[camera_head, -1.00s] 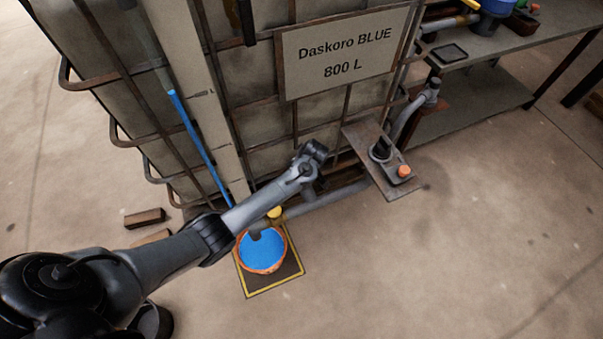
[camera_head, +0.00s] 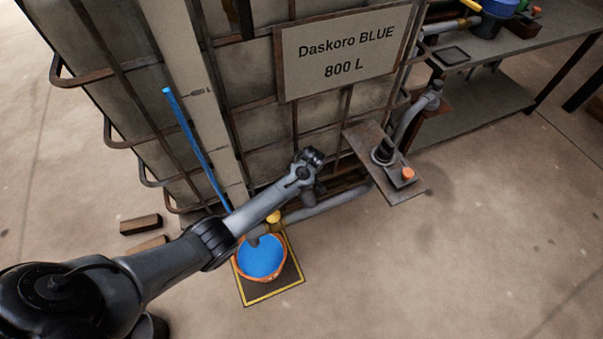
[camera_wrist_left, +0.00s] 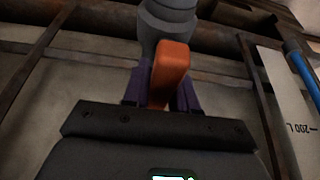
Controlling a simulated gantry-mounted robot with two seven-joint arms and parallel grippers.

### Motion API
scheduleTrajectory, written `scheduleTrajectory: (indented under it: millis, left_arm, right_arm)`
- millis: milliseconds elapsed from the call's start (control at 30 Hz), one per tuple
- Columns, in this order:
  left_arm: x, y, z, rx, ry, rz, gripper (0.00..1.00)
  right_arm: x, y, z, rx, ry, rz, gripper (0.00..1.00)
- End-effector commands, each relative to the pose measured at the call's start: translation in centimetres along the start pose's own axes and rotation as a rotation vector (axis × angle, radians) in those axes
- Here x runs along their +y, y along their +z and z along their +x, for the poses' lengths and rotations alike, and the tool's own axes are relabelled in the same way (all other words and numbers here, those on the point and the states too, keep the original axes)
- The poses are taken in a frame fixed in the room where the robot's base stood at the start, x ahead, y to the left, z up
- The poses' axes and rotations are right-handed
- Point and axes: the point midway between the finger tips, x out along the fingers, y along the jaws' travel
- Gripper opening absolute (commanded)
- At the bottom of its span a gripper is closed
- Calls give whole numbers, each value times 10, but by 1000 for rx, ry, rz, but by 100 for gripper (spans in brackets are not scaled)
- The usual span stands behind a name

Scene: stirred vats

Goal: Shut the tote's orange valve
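In the left wrist view an orange valve handle (camera_wrist_left: 170,68) stands in front of a grey pipe fitting (camera_wrist_left: 165,22). My left gripper (camera_wrist_left: 161,92) has its purple fingers on both sides of this handle, with no clear gap showing, so it looks shut on it. In the head view my left arm reaches to the low front of the tote (camera_head: 310,110); its fingers and the orange handle are hidden there. My right gripper is in neither view.
An orange-rimmed bucket (camera_head: 262,280) of blue liquid stands on a yellow-edged plate (camera_head: 289,284), beside a yellow part (camera_head: 273,217). A bracket (camera_head: 360,134) with an orange knob (camera_head: 408,174) juts out at right. Wooden blocks (camera_head: 141,224) lie at left. The front floor is clear.

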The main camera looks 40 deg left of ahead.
Motion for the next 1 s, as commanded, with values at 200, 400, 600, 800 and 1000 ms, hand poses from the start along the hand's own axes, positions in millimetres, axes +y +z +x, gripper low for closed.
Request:
scheduleTrajectory:
  millis: [200,400,600,800,1000]
  left_arm:
    - [0,0,0,0,0,1,0]
    - [0,-1,-2,0,13,29,0]
    - [0,-2,-4,0,49,119,0]
    - [1,-2,-5,-2,109,269,0]
    - [3,-1,-5,-1,184,443,0]
  right_arm:
    - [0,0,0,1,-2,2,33]
    - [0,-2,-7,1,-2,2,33]
    - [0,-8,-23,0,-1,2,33]
    - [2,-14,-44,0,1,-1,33]
    - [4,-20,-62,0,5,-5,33]
